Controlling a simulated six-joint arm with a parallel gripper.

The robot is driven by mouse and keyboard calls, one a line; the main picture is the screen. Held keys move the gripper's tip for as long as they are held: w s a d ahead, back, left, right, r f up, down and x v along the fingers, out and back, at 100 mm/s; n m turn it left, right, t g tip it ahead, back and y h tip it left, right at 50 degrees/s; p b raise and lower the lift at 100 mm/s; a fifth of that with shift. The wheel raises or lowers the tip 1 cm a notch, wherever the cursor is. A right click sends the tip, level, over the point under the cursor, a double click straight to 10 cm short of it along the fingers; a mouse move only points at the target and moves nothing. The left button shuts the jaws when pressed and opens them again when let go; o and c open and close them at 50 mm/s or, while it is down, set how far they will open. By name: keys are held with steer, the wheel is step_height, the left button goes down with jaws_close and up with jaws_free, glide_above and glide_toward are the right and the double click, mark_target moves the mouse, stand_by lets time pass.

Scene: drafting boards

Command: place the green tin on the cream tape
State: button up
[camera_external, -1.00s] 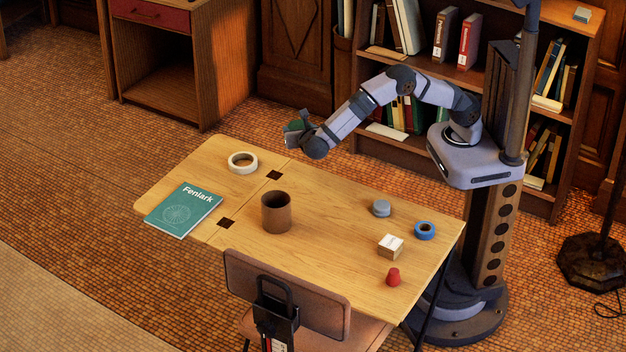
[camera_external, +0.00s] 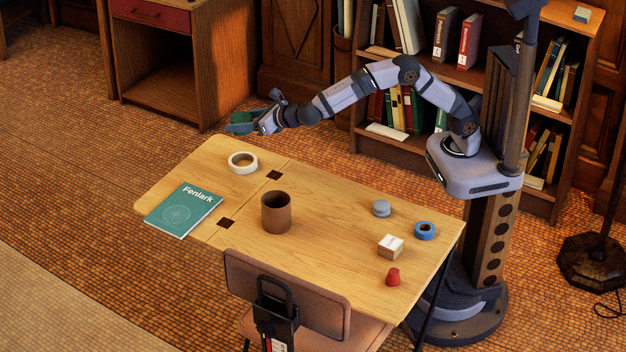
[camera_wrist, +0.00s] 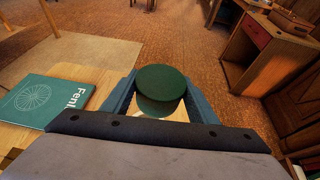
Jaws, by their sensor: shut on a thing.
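My gripper (camera_external: 256,124) is shut on the green tin (camera_external: 241,121) and holds it in the air above the far left part of the table. In the wrist view the tin (camera_wrist: 160,88) sits between the two fingers of my gripper (camera_wrist: 162,97), its round dark green top facing the camera. The cream tape (camera_external: 233,165) is a ring lying flat on the table below the tin and apart from it. In the wrist view a pale bit under the tin may be the tape, mostly hidden.
A teal book (camera_external: 184,210) lies left of a brown cup (camera_external: 276,225) on the table (camera_external: 330,240). A grey round thing (camera_external: 381,208), blue tape (camera_external: 424,230), a small box (camera_external: 390,246) and a red piece (camera_external: 393,277) stand at the right. Table around the cream tape is clear.

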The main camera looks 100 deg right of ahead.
mark_target(245, 160)
steer(key=shift+w+a+f+n+t+y, duration=0.15)
steer(key=shift+w+a+n+t+y, duration=0.2)
steer(key=shift+n+y, duration=0.2)
steer(key=shift+f+b, duration=1.3)
steer(key=shift+f, duration=3.7)
steer(key=shift+f, duration=0.1)
steer(key=o, duration=1.1)
steer(key=shift+s, duration=0.1)
steer(key=shift+o, duration=0.2)
steer(key=v, duration=1.2)
steer(key=shift+a, duration=0.15)
